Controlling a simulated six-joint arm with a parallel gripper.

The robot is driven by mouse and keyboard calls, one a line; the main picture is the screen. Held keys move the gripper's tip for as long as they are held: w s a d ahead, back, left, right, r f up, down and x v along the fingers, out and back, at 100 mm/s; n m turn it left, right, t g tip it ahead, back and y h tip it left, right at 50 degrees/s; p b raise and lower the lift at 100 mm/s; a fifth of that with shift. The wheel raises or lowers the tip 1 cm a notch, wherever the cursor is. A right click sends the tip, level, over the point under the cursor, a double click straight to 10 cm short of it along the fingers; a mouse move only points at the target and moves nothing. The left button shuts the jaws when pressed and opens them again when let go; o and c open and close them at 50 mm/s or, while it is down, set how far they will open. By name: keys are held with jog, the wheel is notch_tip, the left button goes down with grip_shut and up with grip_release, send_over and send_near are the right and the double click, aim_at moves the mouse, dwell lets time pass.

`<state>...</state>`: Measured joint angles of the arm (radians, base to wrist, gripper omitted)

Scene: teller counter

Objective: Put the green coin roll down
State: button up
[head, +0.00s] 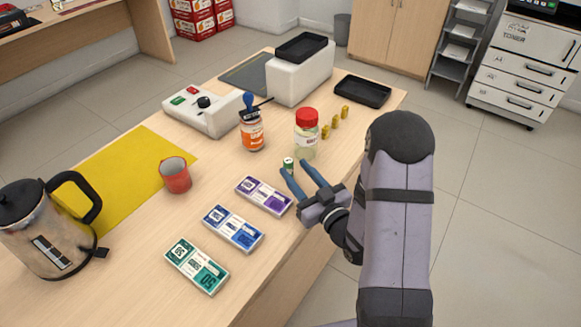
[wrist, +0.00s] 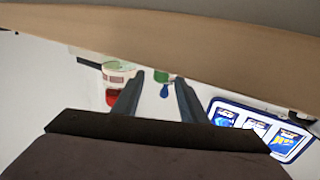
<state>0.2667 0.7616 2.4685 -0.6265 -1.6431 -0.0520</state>
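The green coin roll (head: 288,162) is a small upright green and white cylinder by the counter's near right side, just in front of the red-capped jar. It appears to stand on the counter. My gripper (head: 295,168) is low beside it, with its two blue-grey fingers spread and pointing at it. In the wrist view, which looks upside down, the green roll (wrist: 163,76) shows between the open fingertips (wrist: 160,80), with a visible gap at each side. The fingers do not seem to press on it.
A red-capped jar (head: 306,138) stands close behind. Several yellow coin rolls (head: 335,122) stand to its right. Banknote bundles (head: 232,229) lie left of my gripper.

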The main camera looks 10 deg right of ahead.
jog(key=shift+o, duration=0.4)
jog(key=shift+v, duration=1.35)
jog(key=shift+r, duration=0.1)
jog(key=w+a+r+n+y+p, duration=0.1)
jog(key=a+r+p, duration=0.15)
jog(key=r, duration=0.25)
jog(key=a+r+n+y+p, duration=0.1)
jog(key=a+r+p, duration=0.15)
jog(key=r, duration=0.25)
jog(key=m+g+h, duration=0.2)
jog(key=g+h, duration=0.1)
jog(key=g, duration=0.1)
send_near(282, 161)
jog(key=shift+s+a+r+p, duration=0.15)
jog(key=shift+a+r+p, duration=0.3)
jog(key=shift+a+r, duration=0.6)
jog(key=shift+s+d+f+h, duration=0.1)
jog(key=shift+d+f+h, duration=0.1)
jog(key=shift+d+h, duration=0.1)
jog(key=shift+p+x, duration=0.6)
jog(key=shift+x, duration=3.1)
jog(key=shift+r, duration=0.1)
grip_shut()
